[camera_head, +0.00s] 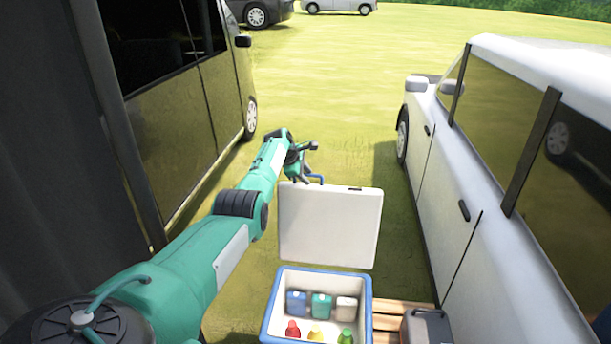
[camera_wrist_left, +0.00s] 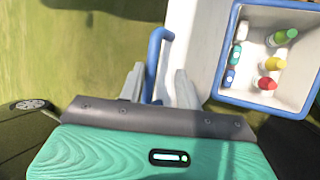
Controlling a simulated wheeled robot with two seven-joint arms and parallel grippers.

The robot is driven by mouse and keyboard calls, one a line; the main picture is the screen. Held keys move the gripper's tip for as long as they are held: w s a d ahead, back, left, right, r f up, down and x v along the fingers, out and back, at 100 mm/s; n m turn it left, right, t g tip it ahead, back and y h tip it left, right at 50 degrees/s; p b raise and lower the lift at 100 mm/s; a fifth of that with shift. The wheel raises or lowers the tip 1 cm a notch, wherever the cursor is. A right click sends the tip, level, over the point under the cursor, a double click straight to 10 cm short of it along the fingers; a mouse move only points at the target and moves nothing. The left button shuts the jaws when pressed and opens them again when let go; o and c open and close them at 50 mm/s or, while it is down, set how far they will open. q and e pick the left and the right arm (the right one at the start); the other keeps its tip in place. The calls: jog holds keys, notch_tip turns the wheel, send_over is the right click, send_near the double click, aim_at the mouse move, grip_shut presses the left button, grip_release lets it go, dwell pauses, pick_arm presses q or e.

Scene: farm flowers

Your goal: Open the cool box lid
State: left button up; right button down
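The cool box (camera_head: 368,300) is blue outside and white inside, and it stands open. Its white lid (camera_head: 330,225) is raised steeply above the box's far side. A blue handle (camera_head: 316,177) is on the lid's upper left edge. My left gripper (camera_head: 307,164) is at this handle. In the left wrist view, the blue handle (camera_wrist_left: 154,65) lies between the two fingers of my left gripper (camera_wrist_left: 158,88), with a visible gap on the right finger's side. The open box (camera_wrist_left: 228,90) shows at the upper right there. My right gripper is not in view.
Several bottles and cartons (camera_head: 321,305) are in the box. A wooden pallet (camera_head: 388,322) and a dark grey case (camera_head: 426,326) are to its right. A white car (camera_head: 445,190) stands close on the right and a dark van (camera_head: 190,110) on the left. Grass lies between them.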

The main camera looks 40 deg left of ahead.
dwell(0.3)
pick_arm(q)
jog(key=shift+v, duration=0.9)
jog(key=b+v, duration=0.2)
jog(key=v, duration=1)
